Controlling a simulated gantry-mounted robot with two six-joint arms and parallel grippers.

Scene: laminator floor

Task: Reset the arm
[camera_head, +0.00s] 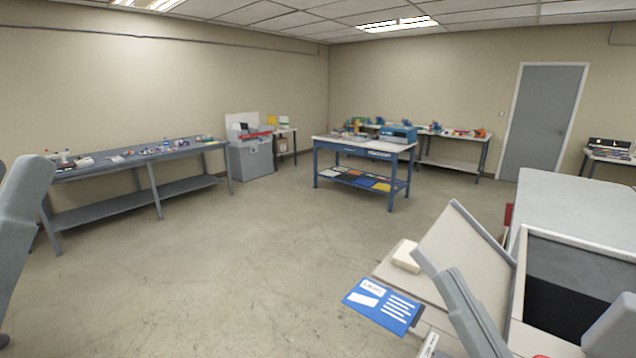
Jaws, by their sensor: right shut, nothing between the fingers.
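My right arm comes in at the lower right as grey links in front of a machine (570,195) with a dark opening. My right gripper (415,322) is small and partly cut off near the bottom edge. It is shut with nothing in it, close to the right edge of a blue card (383,306) with white print. I cannot tell whether they touch. The card juts past the edge of a beige tray (392,270). A cream block (406,256) sits on the tray. A grey link of my left arm shows at the left edge; my left gripper is out of view.
A long grey bench (150,157) with small items stands along the left wall. A blue workbench (362,148) with a teal device (398,134) stands mid-room. A grey cabinet machine (250,157) is behind. The open floor (230,260) is clear. A grey door (550,125) is at back right.

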